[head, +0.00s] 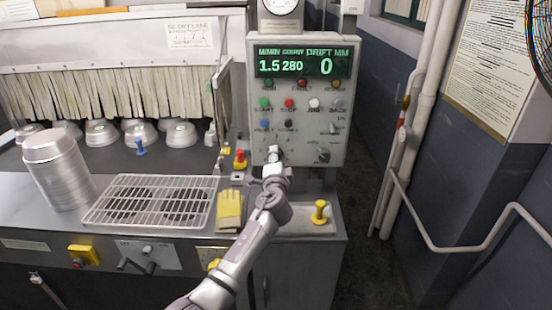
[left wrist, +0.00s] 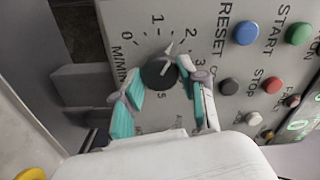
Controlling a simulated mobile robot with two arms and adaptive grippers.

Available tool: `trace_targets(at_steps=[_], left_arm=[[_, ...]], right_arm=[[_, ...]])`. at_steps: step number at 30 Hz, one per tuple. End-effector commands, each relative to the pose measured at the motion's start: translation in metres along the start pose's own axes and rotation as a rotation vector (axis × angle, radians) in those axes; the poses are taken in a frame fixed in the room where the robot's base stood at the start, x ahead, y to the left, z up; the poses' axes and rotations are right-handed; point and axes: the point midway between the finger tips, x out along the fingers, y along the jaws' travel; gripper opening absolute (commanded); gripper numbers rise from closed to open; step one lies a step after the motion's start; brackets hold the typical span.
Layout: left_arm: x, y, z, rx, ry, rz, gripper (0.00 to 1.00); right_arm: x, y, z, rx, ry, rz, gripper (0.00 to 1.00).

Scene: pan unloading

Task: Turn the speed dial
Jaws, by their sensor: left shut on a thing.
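The speed dial (left wrist: 157,73) is a round black knob on the grey control panel (left wrist: 95,75), with a scale around it and an M/MIN label. Its pointer stands between 1 and 2. My left gripper (head: 273,157) is at the lower left of the panel in the head view and hides the dial there. In the left wrist view its teal-padded fingers are on either side of the knob, shut on it. The green display (head: 297,63) on the panel reads 1.5, 280 and 0. My right gripper is out of view.
Coloured buttons (head: 289,103) sit above the dial and a dark knob (head: 322,154) lies to its right. A pipe rail runs at right.

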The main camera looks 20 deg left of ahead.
Motion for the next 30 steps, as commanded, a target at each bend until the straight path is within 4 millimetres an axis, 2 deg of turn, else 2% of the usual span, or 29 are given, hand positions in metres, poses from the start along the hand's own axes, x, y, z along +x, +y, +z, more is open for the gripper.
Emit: trace_targets(at_steps=[21,30], left_arm=[[0.001,-0.005,-0.001,0.676,-0.001,-0.005,0.07],[0.001,-0.005,-0.001,0.894,-0.001,-0.005,0.07]], right_arm=[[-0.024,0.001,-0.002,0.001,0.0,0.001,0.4],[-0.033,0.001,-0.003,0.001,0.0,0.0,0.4]])
